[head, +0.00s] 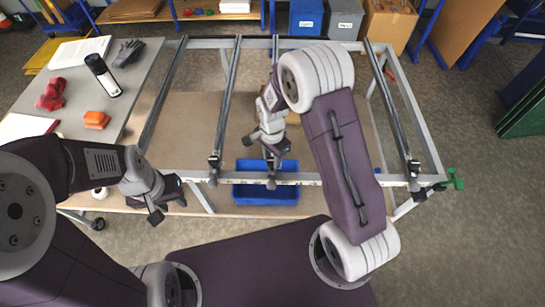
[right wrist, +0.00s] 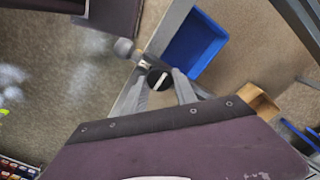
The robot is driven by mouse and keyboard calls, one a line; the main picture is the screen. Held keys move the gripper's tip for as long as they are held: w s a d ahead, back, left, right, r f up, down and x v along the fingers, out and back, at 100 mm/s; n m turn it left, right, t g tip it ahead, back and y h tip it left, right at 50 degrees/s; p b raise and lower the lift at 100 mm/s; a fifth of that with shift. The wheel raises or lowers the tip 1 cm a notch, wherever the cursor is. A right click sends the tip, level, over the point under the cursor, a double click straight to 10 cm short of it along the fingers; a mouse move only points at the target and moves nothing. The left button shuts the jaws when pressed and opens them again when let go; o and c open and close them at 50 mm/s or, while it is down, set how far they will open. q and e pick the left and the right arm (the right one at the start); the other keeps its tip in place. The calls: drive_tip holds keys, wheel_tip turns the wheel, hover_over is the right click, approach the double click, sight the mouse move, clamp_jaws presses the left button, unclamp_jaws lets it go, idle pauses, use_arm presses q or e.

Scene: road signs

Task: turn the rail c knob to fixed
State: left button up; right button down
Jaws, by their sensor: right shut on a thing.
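The knob (right wrist: 159,80) at the near end of the third rail from the left is a black disc with a white line, seen in the right wrist view. In the head view that knob end (head: 271,184) shows just below my right gripper (head: 272,160). The fingers of my right gripper (right wrist: 163,92) sit on either side of the knob and are shut on it. The white line runs at a slant in the wrist picture; any marking beside it is too small to read. My left gripper (head: 168,203) is empty, its fingers apart, by the frame's near left corner.
Other rails end in knobs at the second rail (head: 213,180) and the rightmost rail (head: 414,193). A blue bin (head: 252,194) stands below the frame. A green clamp (head: 455,180) sits at the right corner.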

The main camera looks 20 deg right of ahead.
sight(272, 160)
drive_tip(key=shift+w+r, duration=0.1)
drive_tip(key=shift+w, duration=0.05)
idle(0.3)
drive_tip(key=c, duration=1)
unclamp_jaws()
drive_tip(key=shift+o, duration=0.2)
drive_tip(key=shift+a, duration=0.1)
wheel_tip(272, 160, up, 9)
drive_tip(key=b, duration=0.1)
